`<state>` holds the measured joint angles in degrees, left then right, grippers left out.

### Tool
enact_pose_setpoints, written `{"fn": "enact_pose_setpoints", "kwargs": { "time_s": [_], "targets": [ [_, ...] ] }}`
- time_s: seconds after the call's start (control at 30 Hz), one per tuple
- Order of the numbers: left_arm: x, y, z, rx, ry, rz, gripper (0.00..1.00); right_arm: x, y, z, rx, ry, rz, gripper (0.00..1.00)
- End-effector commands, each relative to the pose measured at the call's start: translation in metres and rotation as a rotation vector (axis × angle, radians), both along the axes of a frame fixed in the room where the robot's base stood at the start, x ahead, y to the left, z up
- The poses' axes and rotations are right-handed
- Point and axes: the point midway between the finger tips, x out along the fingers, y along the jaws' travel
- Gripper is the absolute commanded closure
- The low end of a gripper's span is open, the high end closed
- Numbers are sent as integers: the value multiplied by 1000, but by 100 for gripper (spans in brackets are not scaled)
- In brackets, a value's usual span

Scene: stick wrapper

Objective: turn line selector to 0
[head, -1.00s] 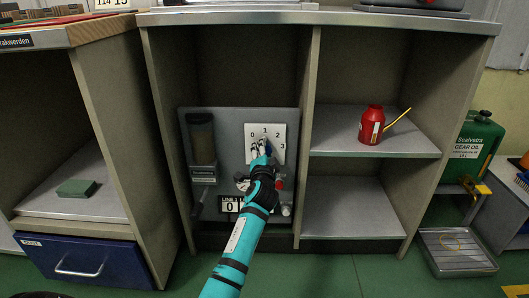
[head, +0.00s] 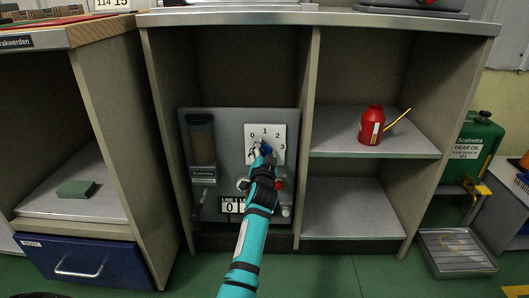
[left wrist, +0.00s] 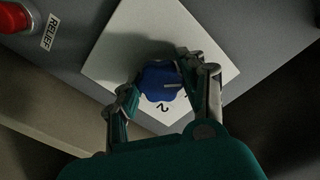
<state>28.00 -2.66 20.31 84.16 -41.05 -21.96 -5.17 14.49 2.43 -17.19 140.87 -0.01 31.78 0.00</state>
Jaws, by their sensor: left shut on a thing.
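The line selector is a blue lobed knob (head: 267,148) on a white square plate (head: 278,156) marked 0, 1, 2 and 3, on a grey panel (head: 226,124). My left gripper (head: 262,150) reaches it from the front and is shut on it. In the left wrist view the two fingers of my left gripper (left wrist: 158,78) sit on opposite sides of the blue knob (left wrist: 160,82). A pale mark on the knob points right in that view, and the numeral 2 shows below it. The numeral at the mark's end is hidden by a finger. My right gripper is not in view.
A red RELIEF button (left wrist: 14,18) sits beside the plate. The panel also bears a dark sight container (head: 201,138) and a number display (head: 230,205). Cabinet walls flank the panel. A red oil can (head: 371,125) stands on the right shelf.

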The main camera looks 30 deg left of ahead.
Motion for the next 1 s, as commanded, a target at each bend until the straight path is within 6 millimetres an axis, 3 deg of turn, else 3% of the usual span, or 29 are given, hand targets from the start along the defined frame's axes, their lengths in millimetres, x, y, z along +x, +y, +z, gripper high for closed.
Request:
{"fn": "enact_pose_setpoints", "kwargs": {
  "time_s": [0.27, 0.3, 0.47, 0.77, 1.0],
  "targets": [
    [0, -1, -3, -3, 7, 0, 91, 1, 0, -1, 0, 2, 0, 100],
    [0, -1, -3, -2, 6, -1, 54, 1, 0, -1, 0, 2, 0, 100],
    [0, -1, -2, -1, 4, -1, 35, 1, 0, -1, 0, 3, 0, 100],
    [-2, -2, -1, 0, 2, 0, 35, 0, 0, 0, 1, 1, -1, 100],
    [-32, -21, -3, -1, 3, -1, 35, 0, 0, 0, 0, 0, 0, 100]
  ]
}}
